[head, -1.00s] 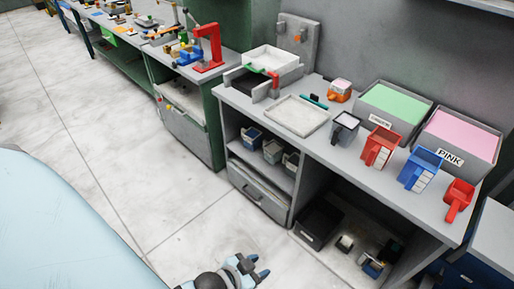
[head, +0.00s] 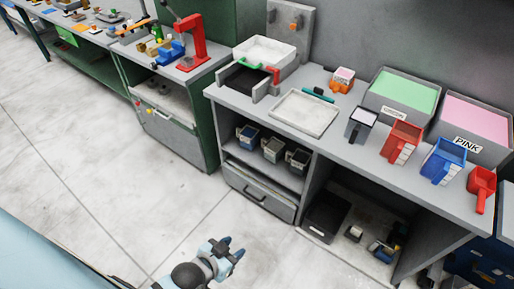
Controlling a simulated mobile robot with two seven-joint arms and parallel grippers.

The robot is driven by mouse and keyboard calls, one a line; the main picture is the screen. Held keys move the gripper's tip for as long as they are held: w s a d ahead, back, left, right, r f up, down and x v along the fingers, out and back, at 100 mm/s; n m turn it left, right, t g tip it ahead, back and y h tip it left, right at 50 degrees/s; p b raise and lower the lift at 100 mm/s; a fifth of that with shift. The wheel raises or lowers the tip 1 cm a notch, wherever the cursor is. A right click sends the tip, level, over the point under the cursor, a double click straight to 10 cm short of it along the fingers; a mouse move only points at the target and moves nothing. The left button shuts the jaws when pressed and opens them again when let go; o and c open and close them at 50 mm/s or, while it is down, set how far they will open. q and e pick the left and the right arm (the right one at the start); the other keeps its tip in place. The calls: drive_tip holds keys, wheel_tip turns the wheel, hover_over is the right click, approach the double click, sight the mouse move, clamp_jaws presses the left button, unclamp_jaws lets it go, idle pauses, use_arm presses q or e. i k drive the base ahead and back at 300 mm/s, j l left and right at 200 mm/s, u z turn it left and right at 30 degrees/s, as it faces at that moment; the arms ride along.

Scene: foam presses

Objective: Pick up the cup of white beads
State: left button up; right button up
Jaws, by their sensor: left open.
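A dark grey cup (head: 358,129) with pale, whitish contents stands upright on the grey bench, between the shallow white tray and a red cup. It looks like the cup of white beads, but single beads are too small to make out. My left gripper (head: 231,251) is open and empty, low over the floor in front of the bench. It is well apart from the cup, down and to the left of it in the picture. My right gripper is out of view.
On the bench (head: 233,98) are the shallow white tray (head: 304,131), a red cup (head: 400,143), a blue cup (head: 443,161), a red scoop (head: 481,189), an orange cup (head: 341,84), a green-filled bin (head: 370,102) and a pink-filled bin (head: 491,151). More cups (head: 272,149) sit on the shelf below.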

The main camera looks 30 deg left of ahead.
sight(274, 149)
drive_tip(key=j, duration=0.45)
drive_tip(key=i+j+u, duration=0.1)
drive_tip(key=j, duration=0.4)
drive_tip(key=i+j, duration=0.1)
drive_tip(key=j, duration=0.35)
